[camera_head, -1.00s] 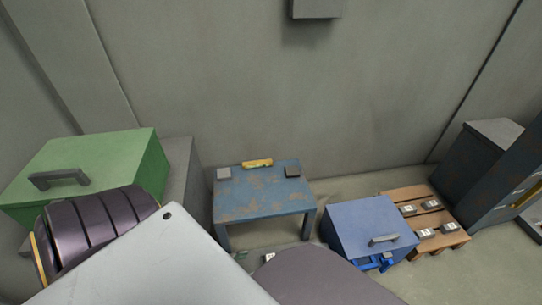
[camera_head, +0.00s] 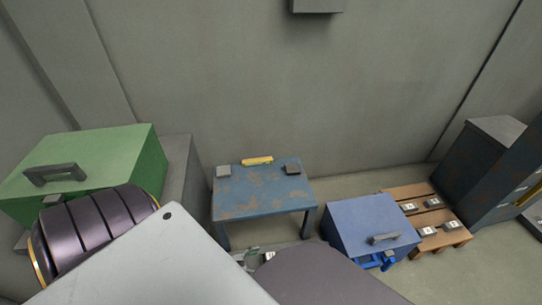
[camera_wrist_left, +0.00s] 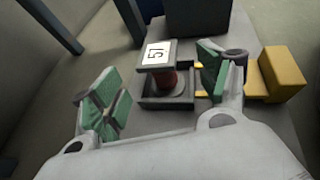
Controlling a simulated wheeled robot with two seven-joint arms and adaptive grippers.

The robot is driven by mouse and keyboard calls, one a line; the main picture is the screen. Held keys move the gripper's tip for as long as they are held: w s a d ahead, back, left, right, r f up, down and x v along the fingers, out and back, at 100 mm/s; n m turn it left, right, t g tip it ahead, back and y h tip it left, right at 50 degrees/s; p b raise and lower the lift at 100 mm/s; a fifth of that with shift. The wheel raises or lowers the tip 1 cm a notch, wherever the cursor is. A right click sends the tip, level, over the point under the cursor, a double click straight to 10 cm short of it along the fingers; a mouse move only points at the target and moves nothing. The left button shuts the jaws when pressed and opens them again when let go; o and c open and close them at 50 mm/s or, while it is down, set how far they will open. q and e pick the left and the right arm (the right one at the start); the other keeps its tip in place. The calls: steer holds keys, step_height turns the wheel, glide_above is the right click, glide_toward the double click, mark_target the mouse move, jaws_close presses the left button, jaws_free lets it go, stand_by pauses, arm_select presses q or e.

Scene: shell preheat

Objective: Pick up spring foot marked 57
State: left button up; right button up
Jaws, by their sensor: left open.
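The spring foot (camera_wrist_left: 162,79) shows in the left wrist view. It has a grey top plate, a dark red body and a white label that reads like 57 or 51; I cannot tell which. It stands upright in a low square grey holder. My left gripper (camera_wrist_left: 154,86) is open and empty, its green-padded fingers left and right of the foot in the picture, with gaps on both sides. In the head view only a small part of my left gripper (camera_head: 254,257) shows past my arm. My right gripper is not in view.
In the wrist view a yellow block (camera_wrist_left: 283,75) lies close to the right finger and a dark box (camera_wrist_left: 198,17) stands behind. The head view shows a worn blue table (camera_head: 262,194), a blue box (camera_head: 368,220), a wooden pallet (camera_head: 455,240) with labelled blocks and a green box (camera_head: 110,160).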

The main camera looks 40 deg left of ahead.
mark_target(267, 259)
arm_select(q)
steer(key=shift+w+d+f+b, duration=0.25)
steer(key=shift+w+f+b, duration=0.2)
steer(key=shift+f, duration=0.1)
steer(key=shift+w+d+f+b, duration=0.2)
steer(key=shift+w+f+b, duration=0.15)
steer(key=shift+w+f, duration=0.15)
steer(key=shift+b+x, duration=0.45)
steer(key=shift+x, duration=0.7)
steer(key=c, duration=1.4)
steer(key=shift+r, duration=0.15)
